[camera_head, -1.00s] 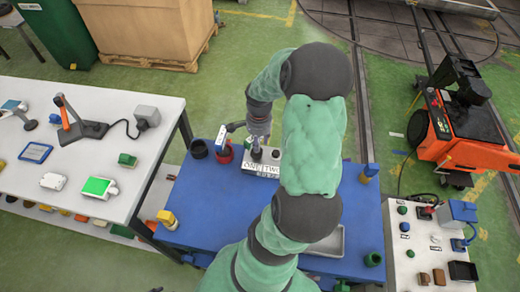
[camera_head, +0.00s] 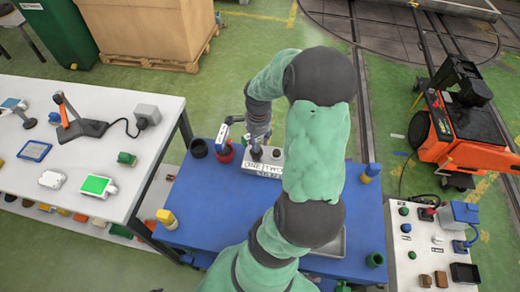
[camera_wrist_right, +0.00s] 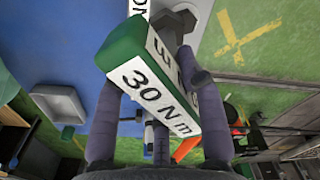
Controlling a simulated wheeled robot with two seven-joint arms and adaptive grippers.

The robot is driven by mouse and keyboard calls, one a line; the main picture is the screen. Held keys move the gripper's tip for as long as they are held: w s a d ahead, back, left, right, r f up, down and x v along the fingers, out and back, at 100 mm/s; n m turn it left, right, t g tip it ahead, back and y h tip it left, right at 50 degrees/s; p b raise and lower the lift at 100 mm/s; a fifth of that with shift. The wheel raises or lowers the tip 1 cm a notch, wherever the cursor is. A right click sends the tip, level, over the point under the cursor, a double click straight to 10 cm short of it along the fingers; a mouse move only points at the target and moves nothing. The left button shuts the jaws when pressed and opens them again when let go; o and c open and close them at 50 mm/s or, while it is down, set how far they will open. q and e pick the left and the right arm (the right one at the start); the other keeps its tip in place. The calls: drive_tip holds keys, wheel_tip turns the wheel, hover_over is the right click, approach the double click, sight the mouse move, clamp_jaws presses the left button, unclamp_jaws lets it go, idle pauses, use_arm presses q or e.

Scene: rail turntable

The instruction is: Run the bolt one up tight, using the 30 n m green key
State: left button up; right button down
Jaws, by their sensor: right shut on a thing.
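My right gripper (camera_head: 257,143) is over the left, ONE side of the grey block labelled ONE and TWO (camera_head: 264,169). In the right wrist view its two fingers are shut on the 30 N m key (camera_wrist_right: 150,85), which has a green end and a white label. A grey metal head shows just beyond the key there. Bolt one is hidden under the gripper and key, and I cannot tell how the key sits on it. A dark round top, bolt two (camera_head: 277,154), stands on the TWO side. My left gripper is not in view.
The block stands on a blue table (camera_head: 200,210). A red cup (camera_head: 224,155) and a dark cup (camera_head: 198,148) are left of it. A grey tray (camera_head: 330,243) is partly behind my arm. A white bench (camera_head: 60,165) is at left, an orange machine (camera_head: 470,140) at right.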

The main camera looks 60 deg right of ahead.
drive_tip(key=shift+w+a+f+m+b, duration=0.2)
drive_tip(key=shift+m+b, duration=0.15)
drive_tip(key=shift+m, duration=0.7)
drive_tip(key=shift+w+a+f+m+b, duration=0.1)
drive_tip(key=shift+a+f+m+b, duration=0.15)
drive_tip(key=shift+m, duration=0.8)
drive_tip(key=shift+r, duration=0.15)
drive_tip(key=m, duration=0.1)
drive_tip(key=m+b, duration=0.1)
drive_tip(key=m, duration=0.1)
drive_tip(key=shift+w+m, duration=0.3)
drive_tip(key=shift+w, duration=0.1)
drive_tip(key=shift+w+m+b, duration=0.2)
drive_tip(key=shift+m+b, duration=0.1)
drive_tip(key=shift+m, duration=0.5)
drive_tip(key=shift+r, duration=0.1)
drive_tip(key=shift+w+m, duration=0.2)
drive_tip(key=shift+m, duration=0.5)
